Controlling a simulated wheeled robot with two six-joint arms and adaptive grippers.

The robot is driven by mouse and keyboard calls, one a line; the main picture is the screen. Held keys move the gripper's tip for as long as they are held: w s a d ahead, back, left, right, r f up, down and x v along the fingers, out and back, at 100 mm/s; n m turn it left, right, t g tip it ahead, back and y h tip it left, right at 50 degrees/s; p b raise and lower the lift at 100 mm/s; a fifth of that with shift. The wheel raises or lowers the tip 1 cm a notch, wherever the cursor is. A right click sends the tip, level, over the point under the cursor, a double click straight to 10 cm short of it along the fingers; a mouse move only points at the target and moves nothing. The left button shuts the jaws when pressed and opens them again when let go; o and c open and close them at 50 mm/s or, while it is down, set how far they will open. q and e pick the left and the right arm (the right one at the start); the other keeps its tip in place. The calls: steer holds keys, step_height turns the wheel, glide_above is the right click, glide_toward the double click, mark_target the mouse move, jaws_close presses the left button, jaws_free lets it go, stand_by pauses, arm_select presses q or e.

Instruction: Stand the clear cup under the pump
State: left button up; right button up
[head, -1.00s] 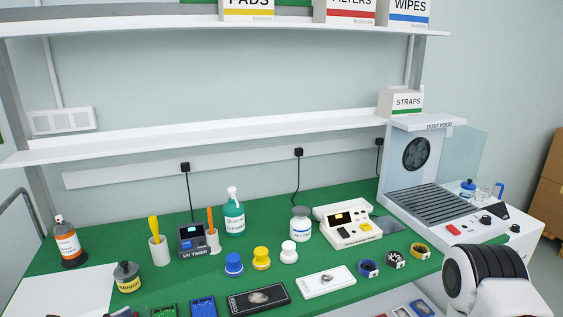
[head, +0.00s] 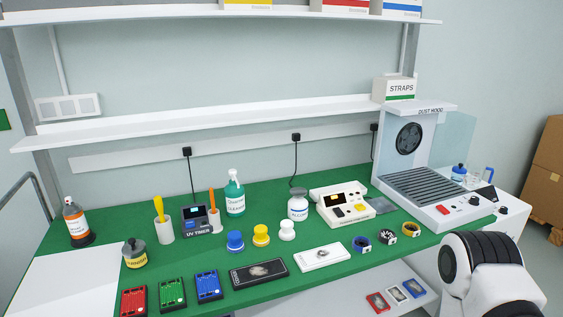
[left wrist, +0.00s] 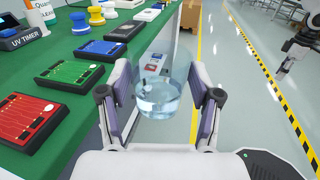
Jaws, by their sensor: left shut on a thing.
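My left gripper (left wrist: 166,100) is shut on a clear cup (left wrist: 158,97), with a finger pad on each side. The cup looks upright, beyond the table's front edge, above the aisle side. A teal bottle with a white spout top (head: 235,196) and a white bottle with a grey top (head: 298,204) stand on the green mat; I cannot tell which is the pump. The left gripper is outside the head view.
The green mat (head: 300,265) holds red, green and blue boards, coloured jars, a UV timer (head: 196,220) and a white device (head: 342,205). A dust hood (head: 420,165) stands at the right, with a blue-lidded container (head: 459,171) behind. A shelf (head: 210,128) hangs above.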

arm_select(q)
steer(key=s+d+f+m+g+h, duration=0.2)
steer(key=d+f+g, duration=0.15)
steer(key=d, duration=0.65)
steer(key=w+r+t, duration=0.1)
steer(key=w+r+n+t+y, duration=0.1)
steer(key=w+r+t, duration=0.1)
steer(key=shift+w+d+r+n+y, duration=0.15)
steer(key=shift+d+r+n+y, duration=0.15)
steer(key=shift+d+n+y, duration=0.1)
steer(key=shift+a, duration=0.1)
